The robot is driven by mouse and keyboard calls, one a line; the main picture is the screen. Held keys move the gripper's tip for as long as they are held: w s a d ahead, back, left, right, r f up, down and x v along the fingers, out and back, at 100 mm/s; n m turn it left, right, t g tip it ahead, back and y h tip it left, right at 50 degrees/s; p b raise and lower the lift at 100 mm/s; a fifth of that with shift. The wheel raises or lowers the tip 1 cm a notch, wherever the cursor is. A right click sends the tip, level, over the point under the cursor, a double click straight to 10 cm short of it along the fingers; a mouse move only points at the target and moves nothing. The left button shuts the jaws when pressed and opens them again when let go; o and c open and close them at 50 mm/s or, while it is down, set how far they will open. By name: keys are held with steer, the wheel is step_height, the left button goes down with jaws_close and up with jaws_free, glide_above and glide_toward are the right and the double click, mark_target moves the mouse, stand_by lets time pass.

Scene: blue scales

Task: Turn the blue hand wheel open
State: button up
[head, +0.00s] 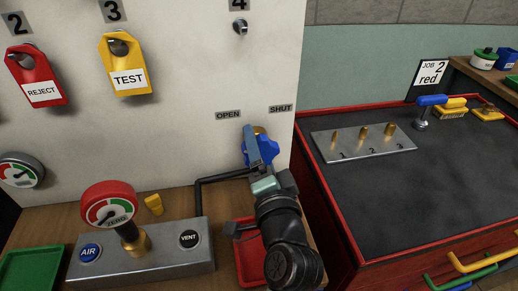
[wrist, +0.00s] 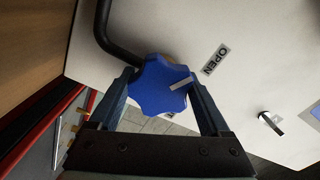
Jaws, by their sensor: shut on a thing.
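The blue hand wheel (head: 267,149) is on the white panel, below and between the OPEN label (head: 228,115) and the SHUT label (head: 280,108). In the wrist view the lobed wheel (wrist: 158,88) sits between the two fingers of my gripper (wrist: 162,82), one on each side. My gripper (head: 258,152) is shut on the wheel's rim. A white pointer mark (wrist: 182,83) on the wheel's face points toward the side of the OPEN label (wrist: 215,60). My gripper hides part of the wheel in the head view.
A black pipe (head: 215,177) bends out near the wheel. A metal block with a red gauge (head: 110,207) stands lower left. A red tray (head: 248,262) lies below my arm. A red-edged bench (head: 350,225) stands right. Red and yellow tags hang upper left.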

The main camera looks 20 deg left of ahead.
steer(key=shift+f, duration=0.1)
steer(key=o, duration=1.2)
steer(key=shift+s, duration=0.1)
steer(key=b+v, duration=0.1)
steer(key=v, duration=1.2)
